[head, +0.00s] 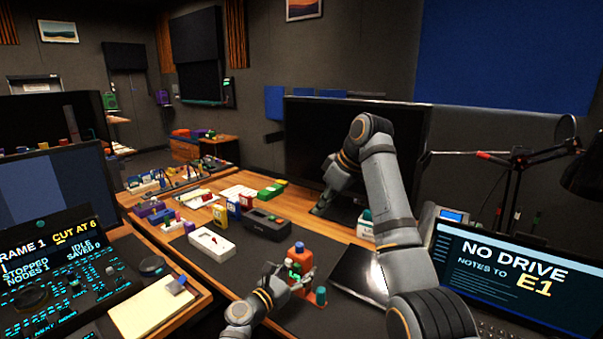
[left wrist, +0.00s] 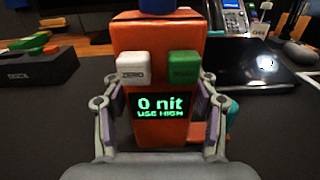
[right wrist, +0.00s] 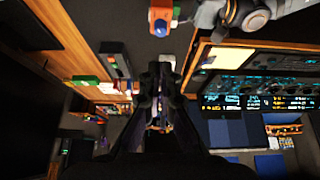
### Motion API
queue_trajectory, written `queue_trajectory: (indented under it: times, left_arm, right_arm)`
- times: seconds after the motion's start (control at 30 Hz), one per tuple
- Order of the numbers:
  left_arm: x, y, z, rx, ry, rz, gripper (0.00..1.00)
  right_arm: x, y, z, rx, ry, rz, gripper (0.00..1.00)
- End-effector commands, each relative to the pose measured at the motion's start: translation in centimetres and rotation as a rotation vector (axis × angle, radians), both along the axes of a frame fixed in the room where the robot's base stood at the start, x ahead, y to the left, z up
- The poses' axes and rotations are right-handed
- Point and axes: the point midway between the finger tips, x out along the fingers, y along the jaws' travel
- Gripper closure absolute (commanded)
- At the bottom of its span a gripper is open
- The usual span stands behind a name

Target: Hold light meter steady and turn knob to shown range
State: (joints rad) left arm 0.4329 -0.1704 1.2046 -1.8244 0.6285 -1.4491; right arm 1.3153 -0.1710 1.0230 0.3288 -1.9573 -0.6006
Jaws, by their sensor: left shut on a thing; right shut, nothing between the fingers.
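The light meter (head: 299,257) is an upright orange block with a blue knob (head: 299,247) on top. In the left wrist view its screen (left wrist: 161,106) reads "0 nit, USE HIGH", below a white ZERO button (left wrist: 131,67) and a green button (left wrist: 184,66). My left gripper (head: 290,281) is shut on the meter, a finger on each side. The knob is mostly cut off there; its setting cannot be read. The knob also shows from above in the right wrist view (right wrist: 160,29). My right gripper (head: 320,208) is shut and empty, beyond the meter near the monitor.
A white box (head: 210,243) and a dark device (head: 266,225) stand on the desk mat left of and behind the meter. A dark glossy tablet (head: 361,272) lies to its right. A large monitor (head: 300,140) stands behind. A laptop (head: 515,265) reads "NO DRIVE".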

Motion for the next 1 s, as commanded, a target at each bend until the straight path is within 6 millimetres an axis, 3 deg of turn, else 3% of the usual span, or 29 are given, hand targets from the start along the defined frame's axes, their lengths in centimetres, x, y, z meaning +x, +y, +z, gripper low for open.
queue_trajectory:
  times: [0.4, 1.0]
  left_arm:
    - [0.0, 0.0, 0.0, 0.000, 0.000, 0.000, 0.79]
    - [0.0, 0.0, 0.0, 0.000, 0.000, 0.000, 0.79]
  right_arm:
    - [-0.7, -1.1, 3.5, 0.001, -0.002, 0.000, 1.00]
    - [-0.7, -1.2, 3.7, 0.000, -0.001, 0.000, 1.00]
